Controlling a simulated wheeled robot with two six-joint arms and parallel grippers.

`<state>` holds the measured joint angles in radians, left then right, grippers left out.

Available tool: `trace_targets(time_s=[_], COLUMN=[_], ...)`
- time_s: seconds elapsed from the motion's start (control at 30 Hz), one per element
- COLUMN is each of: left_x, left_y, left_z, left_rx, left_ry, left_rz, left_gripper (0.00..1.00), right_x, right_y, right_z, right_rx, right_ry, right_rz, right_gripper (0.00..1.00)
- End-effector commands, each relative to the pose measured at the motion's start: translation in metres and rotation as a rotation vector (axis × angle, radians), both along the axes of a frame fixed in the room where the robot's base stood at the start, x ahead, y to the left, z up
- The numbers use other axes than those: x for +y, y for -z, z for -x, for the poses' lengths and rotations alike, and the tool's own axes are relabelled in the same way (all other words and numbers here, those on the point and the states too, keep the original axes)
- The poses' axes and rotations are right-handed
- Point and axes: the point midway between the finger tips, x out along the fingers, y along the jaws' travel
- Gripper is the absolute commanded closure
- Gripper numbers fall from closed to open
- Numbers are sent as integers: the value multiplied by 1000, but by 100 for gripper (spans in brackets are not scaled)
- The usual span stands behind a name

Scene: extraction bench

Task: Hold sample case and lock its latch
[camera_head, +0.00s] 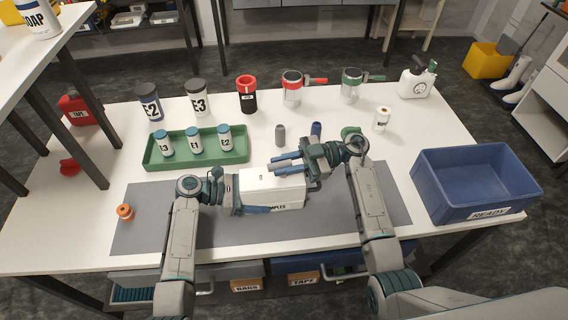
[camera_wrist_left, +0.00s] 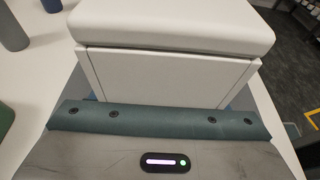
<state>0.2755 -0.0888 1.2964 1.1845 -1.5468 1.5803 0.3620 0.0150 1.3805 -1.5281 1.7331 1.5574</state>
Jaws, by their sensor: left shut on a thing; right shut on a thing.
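The white sample case (camera_head: 284,197) sits on the grey mat, its lid down. In the left wrist view the case (camera_wrist_left: 165,75) fills the upper middle, with its lid resting on the body. My left gripper (camera_head: 259,195) is shut on the case from its left end, one finger along the far side and one along the near side. My right gripper (camera_head: 282,162) reaches in from the right at the case's upper far side. Its blue fingers are close together, shut on what appears to be the latch. The latch itself is hidden by the fingers.
A green tray (camera_head: 240,155) with several labelled jars stands behind the case. Jars and lidded cups line the back. A blue READY bin (camera_head: 472,160) stands at right. A small orange item (camera_head: 125,211) lies at the mat's left. The mat's (camera_head: 150,235) front left is clear.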

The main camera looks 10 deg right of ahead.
Motion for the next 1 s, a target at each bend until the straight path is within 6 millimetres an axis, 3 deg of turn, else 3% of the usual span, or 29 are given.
trace_targets(time_s=[0.23, 0.57, 0.6, 0.67, 1.0], left_x=[-1, -1, -1, -1, -1], left_y=[0, -1, -1, -1, -1], left_z=[1, 1, 1, 1, 0], left_rx=[-1, -2, -2, -2, -1], left_ry=[4, 5, 5, 5, 3], left_rz=[3, 3, 3, 3, 2], left_gripper=[51, 51, 51, 51, 51], right_x=[0, 0, 0, 0, -3], right_y=[1, 0, 0, 0, 0], right_z=[0, -1, -1, -1, 0], right_rx=[-1, -1, -1, -1, -1], right_ry=[157, 178, 178, 177, 175], right_rz=[4, 3, 3, 3, 4], right_gripper=[100, 100, 73, 61, 59])
